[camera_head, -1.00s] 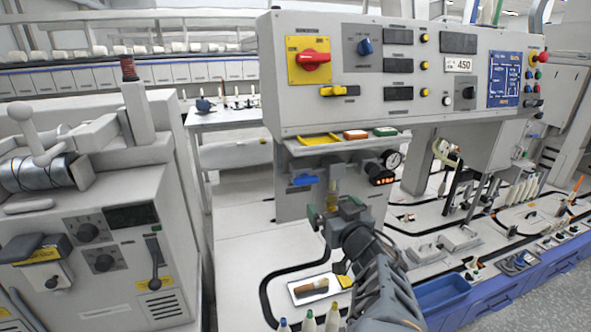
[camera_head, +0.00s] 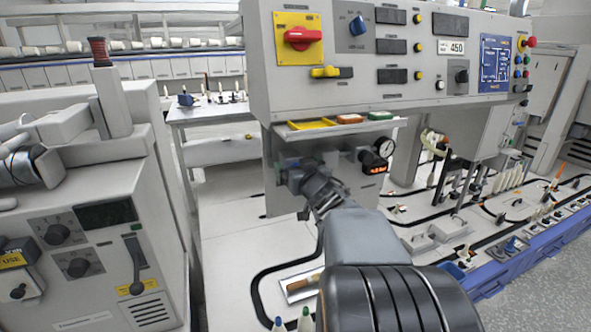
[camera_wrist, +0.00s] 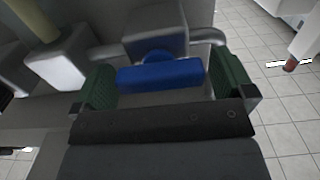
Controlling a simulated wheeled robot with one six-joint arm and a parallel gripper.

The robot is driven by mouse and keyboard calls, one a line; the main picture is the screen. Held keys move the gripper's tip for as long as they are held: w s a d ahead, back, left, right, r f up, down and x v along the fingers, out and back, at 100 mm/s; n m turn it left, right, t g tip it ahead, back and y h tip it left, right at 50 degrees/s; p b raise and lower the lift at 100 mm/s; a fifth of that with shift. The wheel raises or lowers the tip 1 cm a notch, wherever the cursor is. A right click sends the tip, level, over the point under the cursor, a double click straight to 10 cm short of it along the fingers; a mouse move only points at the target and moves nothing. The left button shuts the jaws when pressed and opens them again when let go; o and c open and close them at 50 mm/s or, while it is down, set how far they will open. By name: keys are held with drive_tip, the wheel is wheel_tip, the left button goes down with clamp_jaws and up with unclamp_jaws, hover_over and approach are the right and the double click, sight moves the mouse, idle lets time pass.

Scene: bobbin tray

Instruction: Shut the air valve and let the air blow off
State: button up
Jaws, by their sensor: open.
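The air valve has a blue lever handle (camera_wrist: 160,75) on a grey metal body (camera_wrist: 155,28). In the wrist view the handle lies crosswise between the two green-padded fingers of my gripper (camera_wrist: 168,88). The fingers stand open, one beyond each end of the handle, with a gap on both sides. In the head view my gripper (camera_head: 300,178) is at the grey panel below the control box, and my arm hides the valve. A round pressure gauge (camera_head: 386,148) with a white face sits on the panel to the right of my gripper. Its reading is too small to tell.
A small red digital display (camera_head: 374,168) is under the gauge. A shelf with yellow, orange and green trays (camera_head: 311,124) juts out just above my gripper. The control box (camera_head: 355,100) overhangs it. A grey machine (camera_head: 100,230) stands at the left.

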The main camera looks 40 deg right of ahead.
drive_tip(key=shift+w+d, duration=0.15)
drive_tip(key=shift+w, duration=0.5)
